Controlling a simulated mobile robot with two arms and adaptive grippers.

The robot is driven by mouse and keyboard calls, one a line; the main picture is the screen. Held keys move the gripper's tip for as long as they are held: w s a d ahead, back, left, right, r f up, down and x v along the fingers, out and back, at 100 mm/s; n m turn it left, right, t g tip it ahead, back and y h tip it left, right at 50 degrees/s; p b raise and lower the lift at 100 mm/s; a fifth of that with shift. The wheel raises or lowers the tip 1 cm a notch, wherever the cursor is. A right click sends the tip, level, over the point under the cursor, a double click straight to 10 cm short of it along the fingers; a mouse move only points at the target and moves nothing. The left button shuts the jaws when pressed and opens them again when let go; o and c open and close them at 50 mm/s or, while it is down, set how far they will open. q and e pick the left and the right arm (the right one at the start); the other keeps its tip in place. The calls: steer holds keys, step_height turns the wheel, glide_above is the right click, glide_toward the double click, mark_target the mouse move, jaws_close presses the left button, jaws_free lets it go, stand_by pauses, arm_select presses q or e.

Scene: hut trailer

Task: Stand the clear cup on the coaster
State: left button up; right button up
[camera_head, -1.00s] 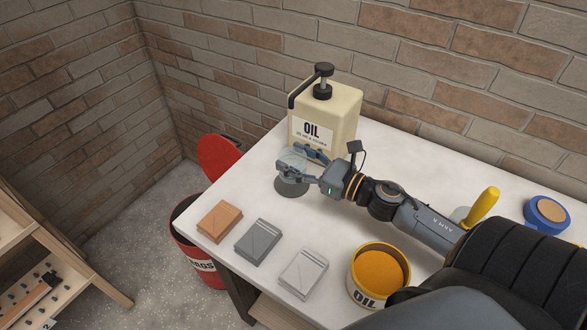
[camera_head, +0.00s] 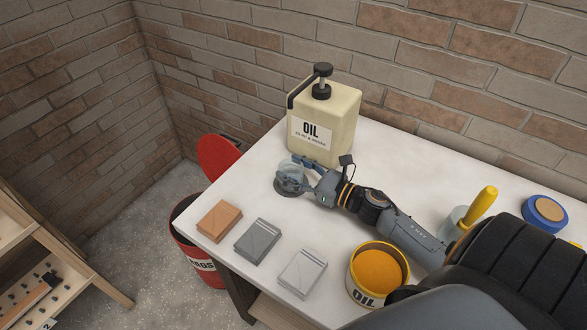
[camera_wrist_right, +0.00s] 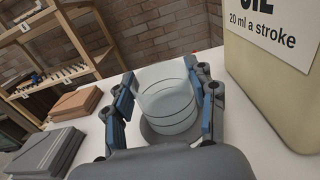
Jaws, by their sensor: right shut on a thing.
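The clear cup (camera_head: 292,170) is upright between the fingers of my right gripper (camera_head: 300,174), at the left part of the white table. The dark grey round coaster (camera_head: 287,191) lies under the cup, its near edge showing. In the right wrist view the fingers (camera_wrist_right: 166,98) are shut on both sides of the cup (camera_wrist_right: 168,108), and part of the coaster (camera_wrist_right: 147,132) shows around its base. The cup is on or just above the coaster; I cannot tell if they touch. My left gripper is not in view.
A large oil can with a pump (camera_head: 325,120) stands close behind the cup. Brown, dark grey and light grey blocks (camera_head: 258,241) lie in front. An open yellow oil tin (camera_head: 378,272), a yellow-handled tool (camera_head: 482,205) and a blue round item (camera_head: 546,212) are to the right.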

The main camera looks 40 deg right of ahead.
steer(key=o, duration=1.2)
steer(key=shift+r, duration=0.1)
steer(key=shift+s+d, duration=0.1)
steer(key=shift+s, duration=0.1)
steer(key=b+v, duration=0.3)
steer(key=v, duration=0.8)
steer(key=shift+s+d, duration=0.1)
steer(key=shift+s, duration=0.2)
